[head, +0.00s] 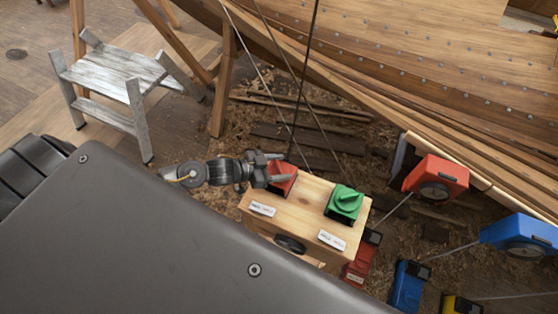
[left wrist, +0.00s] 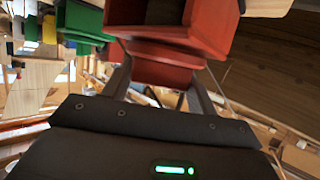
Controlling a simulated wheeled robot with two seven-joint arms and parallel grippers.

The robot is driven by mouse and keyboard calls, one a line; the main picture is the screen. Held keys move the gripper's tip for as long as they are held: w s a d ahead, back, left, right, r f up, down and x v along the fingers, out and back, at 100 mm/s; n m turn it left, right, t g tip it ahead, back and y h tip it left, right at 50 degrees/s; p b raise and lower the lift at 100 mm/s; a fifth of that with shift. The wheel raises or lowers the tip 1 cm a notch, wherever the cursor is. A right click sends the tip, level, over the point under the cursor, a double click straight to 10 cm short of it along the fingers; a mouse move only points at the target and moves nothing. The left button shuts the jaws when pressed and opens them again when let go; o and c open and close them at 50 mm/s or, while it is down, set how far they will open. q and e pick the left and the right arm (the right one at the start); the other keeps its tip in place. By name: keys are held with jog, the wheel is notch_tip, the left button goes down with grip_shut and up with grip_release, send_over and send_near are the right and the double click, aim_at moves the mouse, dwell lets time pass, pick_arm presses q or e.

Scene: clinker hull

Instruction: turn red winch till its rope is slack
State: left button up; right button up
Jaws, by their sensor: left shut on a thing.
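The red winch (head: 284,178) sits on the left part of a wooden box top (head: 308,204). My left gripper (head: 276,170) comes in from the left and is shut on the red winch. In the left wrist view, the red winch (left wrist: 165,55) lies between the two fingers, with an open-fronted red housing above it. A dark rope (head: 304,70) runs up from near the red winch past the hull and looks straight; its lower end is partly hidden by the gripper. My right gripper is not in view.
A green winch (head: 345,202) stands on the same box, to the right. An orange-red unit (head: 437,178) and blue unit (head: 520,235) stand farther right. A grey bench (head: 110,72) is at upper left. The plank hull (head: 430,70) rises behind. Thin lines cross above the box.

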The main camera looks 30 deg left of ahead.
pick_arm(q)
jog(key=o, duration=1)
jog(key=b+v, duration=0.2)
jog(key=v, duration=0.8)
jog(key=shift+s+a+r+b, duration=0.15)
jog(key=shift+s+a+b, duration=0.1)
jog(key=shift+b, duration=0.1)
